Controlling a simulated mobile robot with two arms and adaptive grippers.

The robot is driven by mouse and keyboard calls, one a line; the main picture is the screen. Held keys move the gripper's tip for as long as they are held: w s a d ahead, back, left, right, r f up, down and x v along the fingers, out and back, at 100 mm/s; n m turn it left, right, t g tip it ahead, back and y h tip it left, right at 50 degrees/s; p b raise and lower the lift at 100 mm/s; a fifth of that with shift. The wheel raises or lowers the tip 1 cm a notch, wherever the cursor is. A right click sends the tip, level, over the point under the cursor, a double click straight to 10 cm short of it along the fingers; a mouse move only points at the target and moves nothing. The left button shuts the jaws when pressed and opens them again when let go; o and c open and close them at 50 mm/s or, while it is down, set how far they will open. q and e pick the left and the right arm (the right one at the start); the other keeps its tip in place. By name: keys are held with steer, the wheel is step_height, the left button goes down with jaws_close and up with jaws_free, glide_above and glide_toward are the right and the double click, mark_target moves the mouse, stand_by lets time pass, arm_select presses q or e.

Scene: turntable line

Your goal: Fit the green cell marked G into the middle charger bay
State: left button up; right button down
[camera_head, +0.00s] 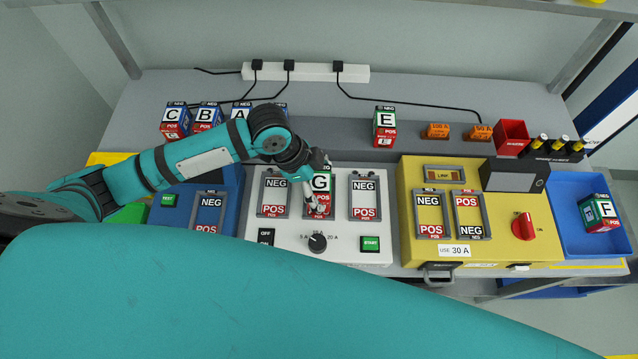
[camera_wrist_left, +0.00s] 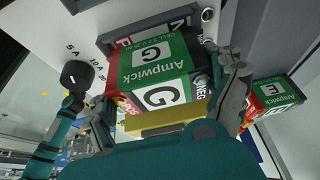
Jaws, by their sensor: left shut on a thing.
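The green cell marked G (camera_head: 321,182) is at the middle bay of the white charger (camera_head: 283,236), between two empty-looking bays. Its red POS end faces the front, the same way round as the bay labels beside it. My left gripper (camera_head: 312,188) is shut on the cell. In the left wrist view the cell (camera_wrist_left: 158,82) sits between the fingers of the left gripper (camera_wrist_left: 170,108), with a grey bay frame (camera_wrist_left: 150,30) right behind it. I cannot tell whether the cell is fully seated. The right gripper is not in view.
A charger knob (camera_head: 317,242) and green START button (camera_head: 370,244) are in front. Cells C (camera_head: 174,117), B and A stand at back left, cell E (camera_head: 385,120) behind the charger. A yellow unit (camera_head: 409,200) stands right, then a blue tray (camera_head: 567,186) with cell F (camera_head: 600,211).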

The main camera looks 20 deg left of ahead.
arm_select(q)
steer(key=shift+f, duration=0.8)
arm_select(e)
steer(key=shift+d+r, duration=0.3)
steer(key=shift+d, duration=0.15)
arm_select(q)
steer(key=shift+f, duration=0.1)
steer(key=o, duration=1.5)
steer(key=shift+c, duration=0.2)
steer(key=b+v, duration=0.1)
steer(key=v, duration=1.1)
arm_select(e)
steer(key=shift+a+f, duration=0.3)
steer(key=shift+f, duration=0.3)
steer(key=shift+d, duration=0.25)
